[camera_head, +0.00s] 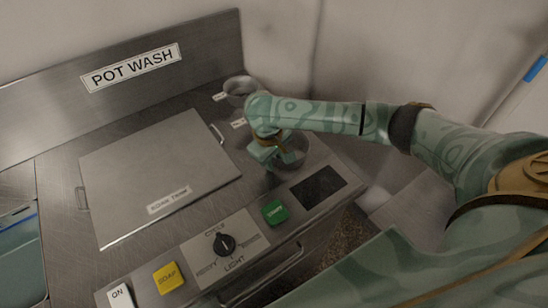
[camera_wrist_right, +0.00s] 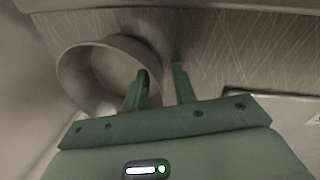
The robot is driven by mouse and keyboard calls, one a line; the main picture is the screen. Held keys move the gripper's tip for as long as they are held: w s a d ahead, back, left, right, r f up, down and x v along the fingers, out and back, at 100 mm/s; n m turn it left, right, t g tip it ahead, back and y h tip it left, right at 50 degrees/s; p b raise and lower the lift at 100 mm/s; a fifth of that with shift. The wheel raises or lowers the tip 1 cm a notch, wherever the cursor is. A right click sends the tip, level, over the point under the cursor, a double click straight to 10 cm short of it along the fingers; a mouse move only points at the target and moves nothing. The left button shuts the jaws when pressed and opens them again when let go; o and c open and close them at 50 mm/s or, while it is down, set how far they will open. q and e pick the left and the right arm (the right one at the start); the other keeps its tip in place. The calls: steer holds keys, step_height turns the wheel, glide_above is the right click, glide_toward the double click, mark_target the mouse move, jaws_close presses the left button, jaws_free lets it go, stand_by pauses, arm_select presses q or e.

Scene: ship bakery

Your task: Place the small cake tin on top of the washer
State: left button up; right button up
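A round, open metal tin (camera_head: 296,150) stands on the counter near its right edge, partly hidden by my right gripper (camera_head: 265,158). In the right wrist view the tin (camera_wrist_right: 72,75) shows as a hollow ring left of the fingers. My right gripper (camera_wrist_right: 160,85) is open, its fingers apart. One finger overlaps the tin's right wall and the other is outside it; I cannot tell whether they touch the wall. Another round metal tin (camera_head: 238,88) stands at the back. I cannot tell which is the small cake tin. My left gripper is not in view.
A flat metal lid (camera_head: 150,165) with a label and side handles covers the middle of the counter. Front controls include a black dial (camera_head: 225,244), a green button (camera_head: 275,212) and a yellow button (camera_head: 168,278). A backsplash carries a POT WASH sign (camera_head: 131,67).

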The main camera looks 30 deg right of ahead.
steer(key=shift+r, duration=0.1)
step_height(320, 180, up, 12)
steer(key=a+p, duration=0.1)
steer(key=p, duration=0.5)
steer(key=shift+s+a, duration=0.25)
steer(key=shift+a, duration=0.15)
